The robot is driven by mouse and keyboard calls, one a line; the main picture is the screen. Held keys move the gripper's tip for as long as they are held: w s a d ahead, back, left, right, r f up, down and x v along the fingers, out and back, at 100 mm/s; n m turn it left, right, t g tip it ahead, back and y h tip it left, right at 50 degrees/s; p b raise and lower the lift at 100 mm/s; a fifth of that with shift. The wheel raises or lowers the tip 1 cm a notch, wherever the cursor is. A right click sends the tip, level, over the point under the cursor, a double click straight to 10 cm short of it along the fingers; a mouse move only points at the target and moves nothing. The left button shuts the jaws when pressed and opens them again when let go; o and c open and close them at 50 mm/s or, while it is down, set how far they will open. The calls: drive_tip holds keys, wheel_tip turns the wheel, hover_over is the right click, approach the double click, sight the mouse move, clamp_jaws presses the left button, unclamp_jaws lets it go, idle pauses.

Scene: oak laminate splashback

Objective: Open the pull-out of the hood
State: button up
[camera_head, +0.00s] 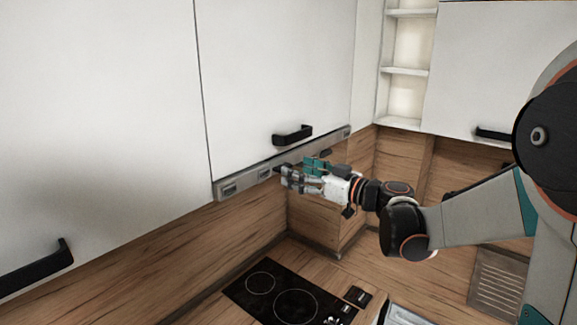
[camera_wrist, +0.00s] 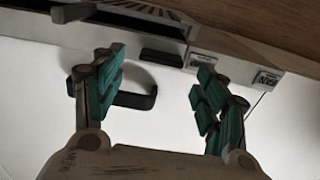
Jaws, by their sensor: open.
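The hood's pull-out (camera_head: 240,182) is a long grey strip under the white wall cabinet, above the hob. Its front looks flush with the cabinet in the head view, and its middle is partly hidden by my gripper. My gripper (camera_head: 290,176) is open and empty, just in front of the strip. In the wrist view the hood strip (camera_wrist: 228,62) runs across the top, with a small dark block (camera_wrist: 162,57) on its edge. My open fingers (camera_wrist: 157,78) lie on either side of that block in the picture; contact cannot be told.
A black cabinet handle (camera_head: 292,135) sits just above the strip; it also shows between my fingers in the wrist view (camera_wrist: 133,101). A black hob (camera_head: 275,292) lies on the counter below. Open shelves (camera_head: 405,71) stand at the back right.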

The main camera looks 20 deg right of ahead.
drive_tip(key=shift+x, duration=2.05)
drive_tip(key=shift+s, duration=0.1)
drive_tip(key=shift+c, duration=0.3)
drive_tip(key=c, duration=1.5)
drive_tip(key=shift+o, duration=0.2)
drive_tip(key=b+v, duration=0.1)
drive_tip(key=v, duration=1)
drive_tip(key=shift+s+d, duration=0.2)
drive_tip(key=shift+s, duration=0.15)
drive_tip(key=o, duration=1.5)
